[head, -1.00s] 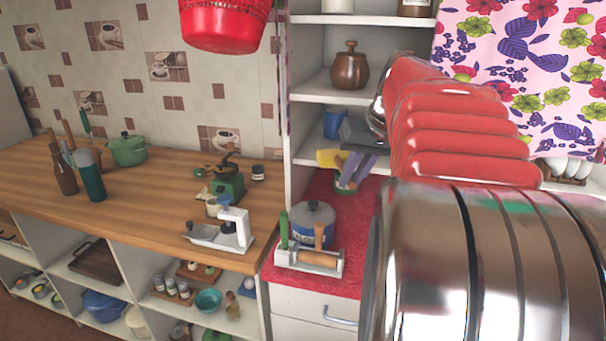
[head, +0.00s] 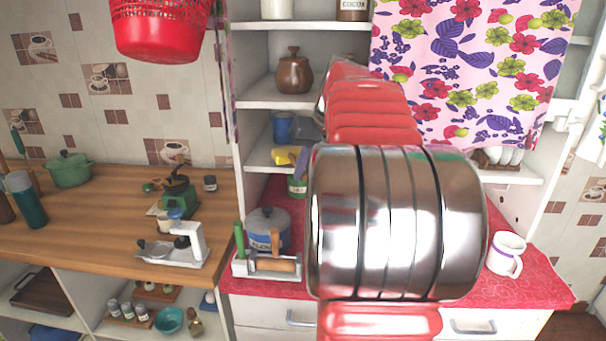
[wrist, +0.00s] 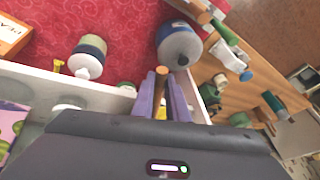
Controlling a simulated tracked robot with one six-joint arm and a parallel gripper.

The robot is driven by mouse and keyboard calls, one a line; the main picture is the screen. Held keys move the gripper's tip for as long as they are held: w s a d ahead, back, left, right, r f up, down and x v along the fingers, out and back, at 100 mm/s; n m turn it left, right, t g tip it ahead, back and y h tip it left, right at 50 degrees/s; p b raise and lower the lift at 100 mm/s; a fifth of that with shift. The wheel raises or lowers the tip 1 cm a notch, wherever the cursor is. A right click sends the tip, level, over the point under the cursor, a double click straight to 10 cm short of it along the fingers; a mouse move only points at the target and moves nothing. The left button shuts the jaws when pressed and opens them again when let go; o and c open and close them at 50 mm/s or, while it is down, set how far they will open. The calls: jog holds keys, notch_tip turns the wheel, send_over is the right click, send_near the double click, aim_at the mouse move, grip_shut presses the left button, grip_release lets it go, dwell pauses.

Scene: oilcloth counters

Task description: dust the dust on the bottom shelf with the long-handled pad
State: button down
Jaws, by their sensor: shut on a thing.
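In the wrist view my gripper (wrist: 160,92) has its purple fingers closed on a brown wooden handle (wrist: 161,78), taken as that of the long-handled pad. The pad end is not clearly visible there. In the head view my arm hides most of the gripper; a bit of a purple finger (head: 303,158) shows. A yellow piece (head: 286,155) is beside it, at the bottom shelf (head: 257,160) of the hutch; I cannot tell whether it is the pad. I cannot make out any dust; my arm covers much of that shelf.
A blue cup (head: 283,127) stands at the back of the bottom shelf and a green can (head: 297,186) below its edge. A white mug (head: 506,254) is at right.

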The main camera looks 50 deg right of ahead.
jog(key=shift+w+d+f, duration=0.15)
jog(key=shift+w+d, duration=0.45)
jog(key=shift+d, duration=0.2)
jog(key=shift+f, duration=0.35)
dwell(0.4)
jog(key=shift+s, duration=0.1)
jog(key=shift+s+d, duration=0.45)
jog(key=shift+s, duration=0.05)
jog(key=shift+s+d, duration=0.45)
jog(key=shift+s, duration=0.15)
dwell(0.3)
